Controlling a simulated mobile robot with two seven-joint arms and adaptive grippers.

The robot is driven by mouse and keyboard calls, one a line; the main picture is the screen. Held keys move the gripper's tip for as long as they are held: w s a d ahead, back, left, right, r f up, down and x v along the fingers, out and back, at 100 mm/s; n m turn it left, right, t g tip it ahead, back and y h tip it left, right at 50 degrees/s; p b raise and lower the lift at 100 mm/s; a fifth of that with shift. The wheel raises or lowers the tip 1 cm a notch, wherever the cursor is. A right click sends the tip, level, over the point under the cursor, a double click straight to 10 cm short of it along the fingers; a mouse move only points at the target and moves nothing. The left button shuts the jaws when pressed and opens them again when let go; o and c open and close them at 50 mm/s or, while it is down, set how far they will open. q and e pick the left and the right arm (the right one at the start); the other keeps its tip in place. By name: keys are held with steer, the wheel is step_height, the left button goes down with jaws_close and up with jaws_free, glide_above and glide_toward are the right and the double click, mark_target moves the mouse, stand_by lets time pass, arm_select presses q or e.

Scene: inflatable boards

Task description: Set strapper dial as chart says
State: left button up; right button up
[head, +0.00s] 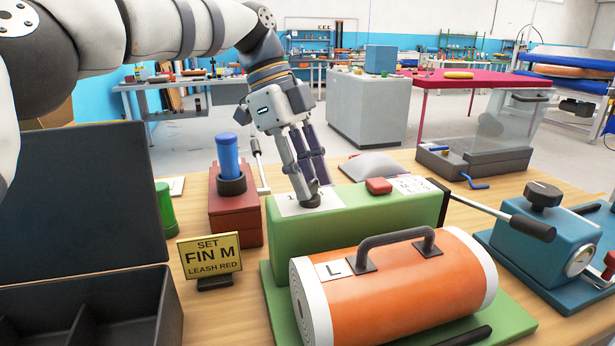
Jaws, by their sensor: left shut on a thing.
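The green strapper (350,232) stands on the wooden bench with a white dial plate on its top left. A small dark dial knob (311,203) sits on that plate, mostly covered by my fingers. My left gripper (309,188) comes down from above and is shut on the knob. The marks on the plate are partly hidden, and I cannot read the setting. A white chart label (412,186) lies on the strapper's top right, its print too small to read. An orange roll (395,285) marked "L" lies in front. My right gripper is out of view.
A yellow sign (209,254) reads "SET FIN M LEASH RED". A red holder with a blue cylinder (228,154) stands left of the strapper. A black divided case (85,310) is at front left. A black-handled lever (495,213) and a blue machine (540,240) are at right.

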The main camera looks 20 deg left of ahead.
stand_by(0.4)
arm_select(q)
steer(key=o, duration=1.1)
steer(key=shift+o, duration=0.2)
steer(key=v, duration=0.7)
steer(key=shift+r, duration=0.2)
